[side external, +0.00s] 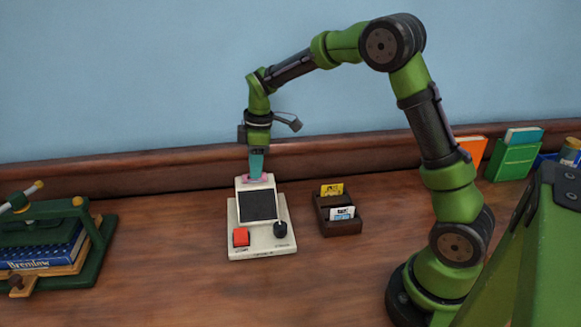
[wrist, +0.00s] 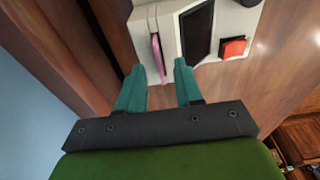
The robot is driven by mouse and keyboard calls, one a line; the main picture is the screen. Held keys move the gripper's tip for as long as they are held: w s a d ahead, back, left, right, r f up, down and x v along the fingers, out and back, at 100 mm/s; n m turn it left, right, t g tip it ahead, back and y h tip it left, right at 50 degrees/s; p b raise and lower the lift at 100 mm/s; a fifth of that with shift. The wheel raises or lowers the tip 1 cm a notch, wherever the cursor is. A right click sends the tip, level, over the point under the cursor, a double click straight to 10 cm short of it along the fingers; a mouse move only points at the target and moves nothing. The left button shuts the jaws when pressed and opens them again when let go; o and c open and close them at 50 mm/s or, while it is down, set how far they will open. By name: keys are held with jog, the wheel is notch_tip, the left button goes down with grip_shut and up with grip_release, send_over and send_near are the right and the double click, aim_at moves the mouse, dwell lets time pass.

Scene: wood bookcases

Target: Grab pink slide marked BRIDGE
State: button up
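The pink slide (wrist: 158,56) shows edge-on in the wrist view, upright in a slot at the back of a cream slide viewer. In the side view only a little pink shows at the viewer's top, under my fingers. Its marking cannot be read. My gripper (wrist: 160,72) is open, with its teal fingertips on either side of the slide's near end and a gap on both sides. In the side view my gripper (side external: 256,166) points straight down at the back top of the viewer (side external: 282,247).
The viewer has a dark screen (side external: 259,206), a red button (side external: 241,237) and a black knob (side external: 280,229). Right of it stands a brown holder (side external: 342,228) with yellow and white cards. A green press (side external: 98,240) with a blue book is at left. A wooden wall ledge runs behind.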

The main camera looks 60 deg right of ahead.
notch_tip(320, 180, down, 2)
jog(key=shift+w+a+f, duration=0.1)
jog(key=shift+f, duration=0.05)
grip_shut()
dwell(0.3)
